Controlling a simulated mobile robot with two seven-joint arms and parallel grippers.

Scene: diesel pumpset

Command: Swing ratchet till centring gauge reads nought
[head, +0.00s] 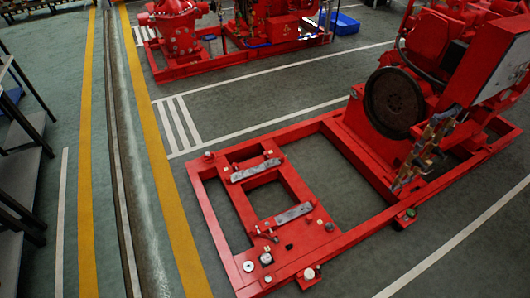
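A red pumpset base frame (225,236) lies on the floor, with a red engine at its right end. Small round pale pieces sit near the front corner, one (249,266) on the left rail and one (309,273) on the front edge. Either could be the gauge; no reading is legible. A dark round flywheel plate (394,103) faces the empty end of the frame. Neither of my grippers shows.
Two grey metal strips (256,170) (292,214) lie on the crossbars. A worn tan and grey object (424,155) leans at the engine's side. Another red pumpset (180,32) and a blue bin (340,24) stand behind. Open green floor lies left of the frame.

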